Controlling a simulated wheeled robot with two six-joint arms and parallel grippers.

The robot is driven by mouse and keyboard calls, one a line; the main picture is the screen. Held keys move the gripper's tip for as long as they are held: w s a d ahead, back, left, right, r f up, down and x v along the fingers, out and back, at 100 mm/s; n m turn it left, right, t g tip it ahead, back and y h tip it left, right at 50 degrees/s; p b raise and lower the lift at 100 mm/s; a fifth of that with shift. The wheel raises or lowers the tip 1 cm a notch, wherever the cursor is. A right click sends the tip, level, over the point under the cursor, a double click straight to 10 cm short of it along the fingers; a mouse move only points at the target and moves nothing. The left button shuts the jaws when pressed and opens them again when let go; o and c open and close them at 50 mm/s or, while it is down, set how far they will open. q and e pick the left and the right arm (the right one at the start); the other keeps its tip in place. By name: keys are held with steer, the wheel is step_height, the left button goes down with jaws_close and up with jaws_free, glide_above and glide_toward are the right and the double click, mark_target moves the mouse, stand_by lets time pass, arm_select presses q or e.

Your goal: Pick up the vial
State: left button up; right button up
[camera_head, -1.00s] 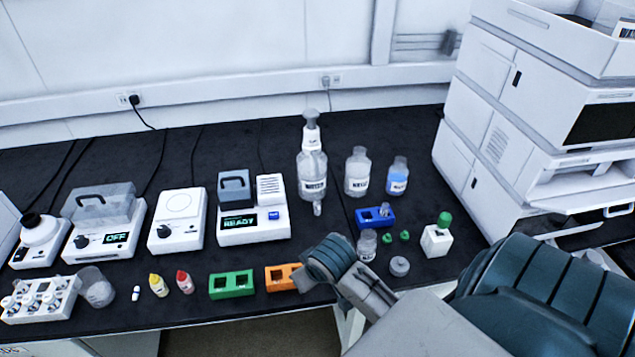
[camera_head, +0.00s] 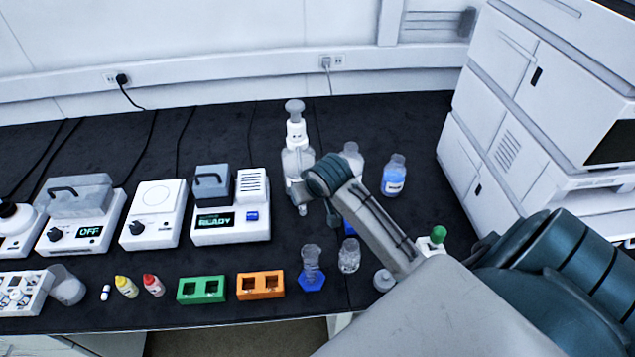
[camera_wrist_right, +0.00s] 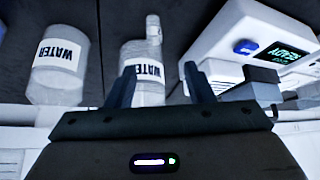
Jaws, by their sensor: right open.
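My right arm reaches over the bench in the head view. Its gripper is largely hidden there behind the arm, near a dark part (camera_head: 333,214). In the right wrist view my right gripper (camera_wrist_right: 160,80) is open, with nothing held between its two fingers. A blue rack (camera_head: 349,228) is mostly hidden behind my right arm, so I cannot tell whether a vial stands in it. A small white vial-like piece with a dark band (camera_head: 105,292) lies at the front left. My left gripper is not in view.
A water bottle (camera_wrist_right: 62,65) and a dispenser bottle (camera_wrist_right: 143,70) stand beyond the fingers. A READY device (camera_head: 231,225), green rack (camera_head: 202,289), orange rack (camera_head: 261,284), glass vessel on a blue base (camera_head: 312,281) and clear jar (camera_head: 349,257) stand nearby. Large white instrument stacks (camera_head: 525,120) bound the right.

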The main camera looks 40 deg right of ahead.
steer(key=p+x, duration=0.1)
steer(key=x, duration=0.5)
steer(key=shift+d, duration=0.15)
steer(key=x, duration=0.2)
steer(key=p+x, duration=0.1)
steer(key=shift+s+d+f, duration=0.1)
steer(key=shift+d+f, duration=0.1)
steer(key=shift+d, duration=0.1)
steer(key=shift+w+f, duration=0.2)
steer(key=shift+f, duration=0.15)
steer(key=shift+w+f, duration=0.1)
steer(key=shift+f, duration=0.15)
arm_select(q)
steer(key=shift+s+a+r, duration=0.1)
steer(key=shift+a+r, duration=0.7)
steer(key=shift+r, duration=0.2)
arm_select(e)
jaws_close()
